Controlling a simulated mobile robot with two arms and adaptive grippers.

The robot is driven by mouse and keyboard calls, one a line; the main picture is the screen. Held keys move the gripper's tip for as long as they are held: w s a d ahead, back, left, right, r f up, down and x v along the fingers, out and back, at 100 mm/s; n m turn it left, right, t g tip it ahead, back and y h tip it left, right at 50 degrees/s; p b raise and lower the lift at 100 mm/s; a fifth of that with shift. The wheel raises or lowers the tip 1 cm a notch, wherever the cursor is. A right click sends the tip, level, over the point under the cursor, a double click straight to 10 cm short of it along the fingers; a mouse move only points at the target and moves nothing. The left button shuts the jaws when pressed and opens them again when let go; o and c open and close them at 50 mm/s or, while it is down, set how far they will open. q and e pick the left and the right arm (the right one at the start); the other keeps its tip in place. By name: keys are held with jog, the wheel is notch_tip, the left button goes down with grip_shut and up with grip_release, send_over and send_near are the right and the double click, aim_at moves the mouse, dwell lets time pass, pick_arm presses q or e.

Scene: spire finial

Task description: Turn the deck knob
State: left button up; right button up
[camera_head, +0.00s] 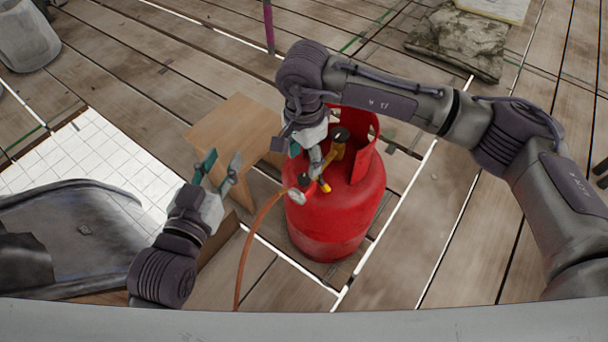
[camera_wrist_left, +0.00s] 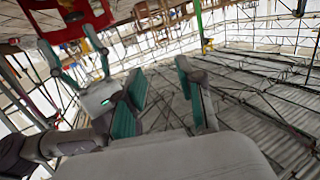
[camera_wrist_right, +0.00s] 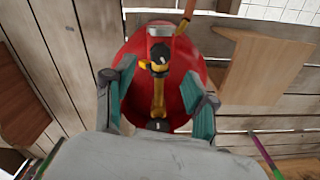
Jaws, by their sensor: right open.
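A red gas cylinder (camera_head: 335,215) stands on the planks, with a raised red collar. A yellow valve fitting (camera_head: 335,155) lies across its top, with a black round knob (camera_head: 340,134) at its far end. The right wrist view shows the yellow fitting (camera_wrist_right: 159,95) with a dark part (camera_wrist_right: 160,62) near the hose and a black knob (camera_wrist_right: 158,125) at the other end. My right gripper (camera_head: 305,150) is open above the cylinder top, its fingers either side of the fitting; contact cannot be told. My left gripper (camera_head: 220,168) is open and empty, left of the cylinder.
An orange hose (camera_head: 252,235) runs from a grey regulator (camera_head: 296,196) toward the front. A white tiled panel (camera_head: 85,160) and a dark tray (camera_head: 90,240) lie at left. Planks at right are partly clear.

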aim_at(304, 177)
notch_tip(304, 177, down, 5)
jog(key=shift+r+b, duration=0.1)
jog(key=shift+b, duration=0.3)
jog(key=shift+f, duration=0.65)
pick_arm(q)
jog(key=r+t, duration=0.1)
jog(key=r, duration=0.1)
jog(key=r+t, duration=0.1)
jog(key=d+r+t+h, duration=0.1)
jog(key=r, duration=0.1)
jog(key=shift+r+t, duration=0.3)
jog(key=shift+r, duration=0.05)
jog(key=shift+a, duration=0.1)
pick_arm(e)
grip_shut()
